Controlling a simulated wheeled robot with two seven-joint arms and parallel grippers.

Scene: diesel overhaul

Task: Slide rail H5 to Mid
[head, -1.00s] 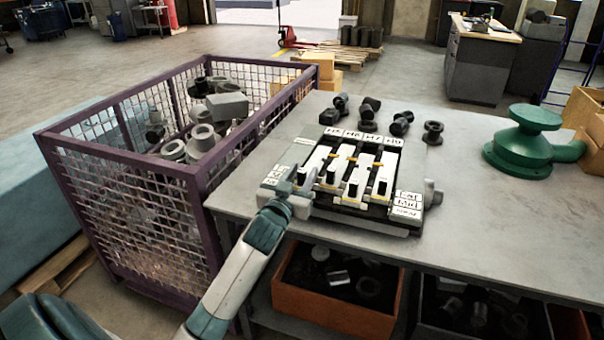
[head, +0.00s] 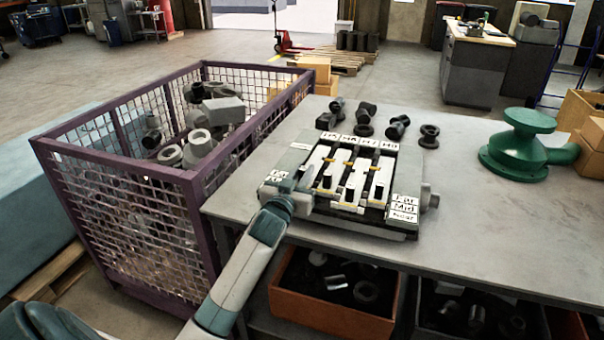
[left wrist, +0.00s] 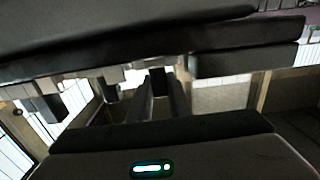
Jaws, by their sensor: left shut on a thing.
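The rail panel (head: 290,160) lies on the grey workbench, with white rails side by side under a row of labels at its far edge. Rail H5 (head: 317,158) appears to be the leftmost one; its label is blurred. The other rails' dark handles (head: 378,191) stand at differing distances to the right. My right gripper is in neither view.
A purple mesh cage (head: 120,165) of metal parts stands left of the bench. Loose dark fittings (head: 366,112) lie behind the panel. A green pump part (head: 520,145) stands at right. An orange bin (head: 330,305) is below.

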